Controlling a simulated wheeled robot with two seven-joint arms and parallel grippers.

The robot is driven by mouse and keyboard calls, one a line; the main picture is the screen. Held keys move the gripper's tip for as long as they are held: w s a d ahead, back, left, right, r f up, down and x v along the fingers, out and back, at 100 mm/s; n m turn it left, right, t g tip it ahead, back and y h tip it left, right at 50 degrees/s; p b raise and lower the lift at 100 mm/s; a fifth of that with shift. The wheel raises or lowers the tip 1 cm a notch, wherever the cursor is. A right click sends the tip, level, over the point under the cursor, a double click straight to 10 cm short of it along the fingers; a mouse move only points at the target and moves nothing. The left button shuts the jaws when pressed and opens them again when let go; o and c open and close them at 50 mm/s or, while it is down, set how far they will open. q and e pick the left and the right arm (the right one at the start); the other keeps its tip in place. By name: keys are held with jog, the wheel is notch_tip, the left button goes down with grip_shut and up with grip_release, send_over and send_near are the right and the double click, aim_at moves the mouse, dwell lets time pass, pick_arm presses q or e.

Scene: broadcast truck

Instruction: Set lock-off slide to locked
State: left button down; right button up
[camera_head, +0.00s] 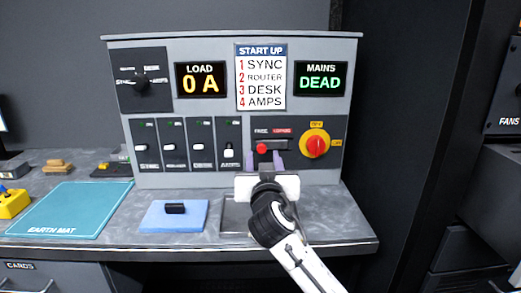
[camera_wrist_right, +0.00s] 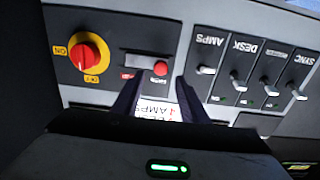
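The lock-off slide (camera_head: 262,149) is a dark slot with a red knob at its left end, under the word FREE. A red label, too small to read, is to the right of FREE. The slide also shows in the right wrist view (camera_wrist_right: 145,65), turned upside down, with the red knob at its right end. My right gripper (camera_head: 263,160) is open in front of the slide. Its two dark fingers stand apart, and the red knob shows between and just past their tips in the wrist view; contact cannot be told. My left gripper is not in view.
A red rotary knob on a yellow disc (camera_head: 316,144) is right of the slide. Several breaker switches (camera_head: 198,147) are to its left. The MAINS display (camera_head: 320,78) reads DEAD. A blue pad with a black block (camera_head: 174,208) and an earth mat (camera_head: 70,210) lie on the desk.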

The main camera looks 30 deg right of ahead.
aim_at(262, 149)
jog(key=shift+x, duration=2.8)
jog(key=shift+a+f, duration=0.1)
grip_shut()
